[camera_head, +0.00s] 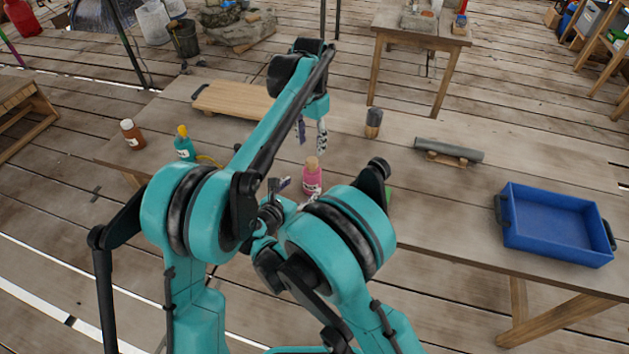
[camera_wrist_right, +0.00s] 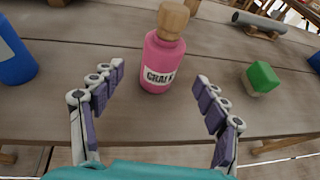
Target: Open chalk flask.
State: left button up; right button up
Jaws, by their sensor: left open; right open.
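The chalk flask (camera_head: 312,180) is a pink bottle with a wooden stopper (camera_head: 312,162), standing upright on the table. In the right wrist view the flask (camera_wrist_right: 160,62) carries a label reading CHALK, and its stopper (camera_wrist_right: 173,20) sits in the neck. My right gripper (camera_wrist_right: 160,100) is open, its fingers spread to either side of the flask's near side, not touching it. In the head view my right gripper (camera_head: 290,193) is partly hidden by my arm. My left gripper (camera_head: 311,132) is open and empty, pointing down above and behind the flask.
A teal bottle with a yellow top (camera_head: 184,148) and a brown bottle (camera_head: 132,135) stand at the left. A wooden board (camera_head: 232,100), a brush (camera_head: 374,122), a grey cylinder (camera_head: 449,151) and a blue tray (camera_head: 552,225) lie around. A green block (camera_wrist_right: 262,77) is right of the flask.

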aim_at(312, 160)
pick_arm(q)
jog(key=shift+d, duration=0.1)
pick_arm(e)
jog(key=x, duration=0.8)
jog(key=shift+s+f, duration=0.1)
jog(key=shift+c, duration=0.3)
jog(key=c, duration=1.5)
pick_arm(q)
jog(key=shift+o, duration=0.8)
pick_arm(e)
grip_shut()
pick_arm(q)
notch_tip(312, 160, down, 8)
jog(key=m, duration=0.4)
jog(key=shift+r+m, duration=0.1)
jog(key=shift+m, duration=0.2)
grip_shut()
